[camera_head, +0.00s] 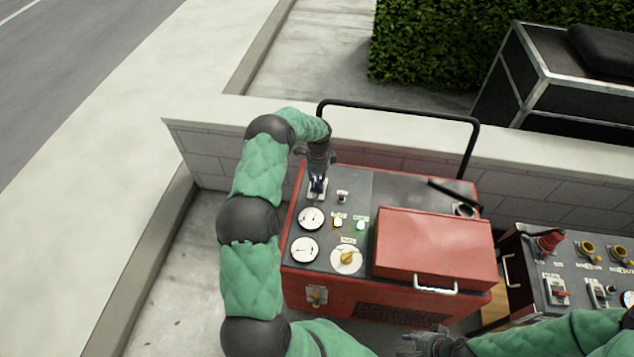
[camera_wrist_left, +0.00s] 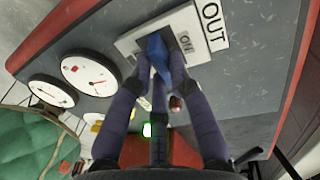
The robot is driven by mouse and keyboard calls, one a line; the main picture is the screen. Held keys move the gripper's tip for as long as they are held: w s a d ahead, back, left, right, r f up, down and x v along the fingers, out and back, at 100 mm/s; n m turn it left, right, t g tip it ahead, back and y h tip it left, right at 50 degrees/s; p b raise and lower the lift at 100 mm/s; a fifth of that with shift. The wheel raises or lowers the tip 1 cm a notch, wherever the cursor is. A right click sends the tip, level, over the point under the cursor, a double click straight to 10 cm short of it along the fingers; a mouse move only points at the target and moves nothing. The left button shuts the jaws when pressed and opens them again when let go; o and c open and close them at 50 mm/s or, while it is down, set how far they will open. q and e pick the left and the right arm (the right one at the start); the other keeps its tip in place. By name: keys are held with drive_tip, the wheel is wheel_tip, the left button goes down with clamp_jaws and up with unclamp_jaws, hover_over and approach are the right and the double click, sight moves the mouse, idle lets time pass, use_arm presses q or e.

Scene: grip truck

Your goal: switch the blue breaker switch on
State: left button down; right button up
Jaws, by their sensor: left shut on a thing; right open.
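The blue breaker switch (camera_wrist_left: 158,48) is on a pale plate (camera_wrist_left: 130,42) at the top of the left wrist view, with "ON" and "OUT" lettering beside it. My left gripper (camera_wrist_left: 160,72) is shut on the blue lever, its dark fingers closed around it. In the head view my left gripper (camera_head: 317,181) reaches down to the plate at the panel's back left corner and mostly hides the switch. The lever's exact position is hard to tell. My right gripper (camera_head: 424,343) is open and empty at the bottom edge, in front of the red machine.
The red machine (camera_head: 350,318) carries two white gauges (camera_head: 311,218), a yellow knob (camera_head: 347,258), small buttons and a red box lid (camera_head: 435,245). A black rail (camera_head: 400,110) rises behind it. A second panel (camera_head: 590,290) with several switches stands at right.

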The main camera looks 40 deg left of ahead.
use_arm(q)
drive_tip(key=shift+w+a+f+g+h+b, duration=0.2)
drive_tip(key=shift+w+g+h+b, duration=0.35)
drive_tip(key=shift+b, duration=0.8)
drive_tip(key=shift+w+a+f+g+h+b, duration=0.2)
drive_tip(key=shift+g+b, duration=0.55)
drive_tip(key=shift+b, duration=0.55)
drive_tip(key=shift+w+a+r+g+h+b, duration=0.1)
drive_tip(key=shift+g+h+b, duration=0.35)
drive_tip(key=shift+b, duration=0.8)
drive_tip(key=shift+r, duration=0.1)
drive_tip(key=c, duration=1.1)
unclamp_jaws()
drive_tip(key=shift+c, duration=0.2)
